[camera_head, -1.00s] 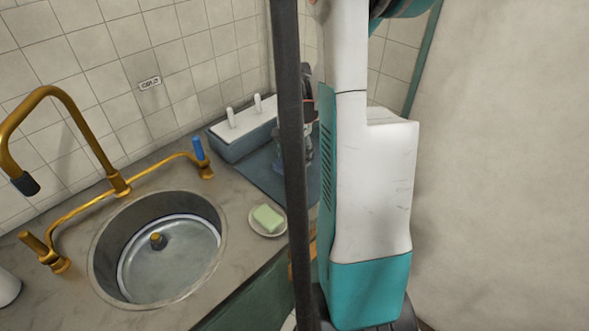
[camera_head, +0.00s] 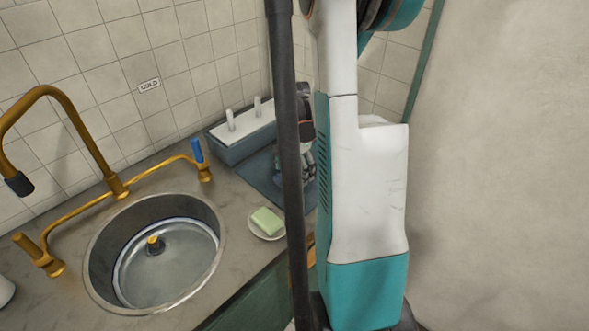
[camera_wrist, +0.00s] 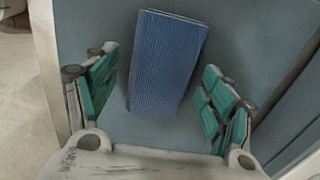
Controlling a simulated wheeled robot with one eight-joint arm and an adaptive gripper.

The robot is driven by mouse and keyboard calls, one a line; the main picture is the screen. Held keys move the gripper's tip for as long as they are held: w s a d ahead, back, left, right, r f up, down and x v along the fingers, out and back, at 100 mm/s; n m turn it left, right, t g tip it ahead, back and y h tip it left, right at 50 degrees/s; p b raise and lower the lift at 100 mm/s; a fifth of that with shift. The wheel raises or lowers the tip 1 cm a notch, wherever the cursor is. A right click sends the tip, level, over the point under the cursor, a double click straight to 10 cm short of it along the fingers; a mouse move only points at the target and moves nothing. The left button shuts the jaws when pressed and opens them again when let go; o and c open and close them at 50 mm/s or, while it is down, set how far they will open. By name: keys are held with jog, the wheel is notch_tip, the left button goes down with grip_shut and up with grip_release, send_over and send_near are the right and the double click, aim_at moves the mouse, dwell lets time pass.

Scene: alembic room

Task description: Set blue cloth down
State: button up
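The blue cloth (camera_wrist: 166,62) is a ribbed, folded rectangle. In the wrist view it lies on a flat blue-grey surface (camera_wrist: 240,30), between the two green-padded fingers of my gripper (camera_wrist: 159,62). The fingers are spread apart, with a visible gap on each side of the cloth. In the head view, my dark column and white arm hide most of my gripper and I cannot make out the cloth. The dark blue-grey mat (camera_head: 252,182) shows there beside the column.
A box with a white top and two pegs (camera_head: 245,128) stands at the wall behind the mat. A round sink (camera_head: 155,250) with brass taps (camera_head: 118,188) is at left. Green soap on a dish (camera_head: 267,222) sits near the counter edge. A pale wall (camera_head: 500,160) is at right.

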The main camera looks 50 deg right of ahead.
aim_at(295, 172)
notch_tip(295, 172, up, 12)
jog(key=p, duration=0.4)
jog(key=shift+r, duration=0.2)
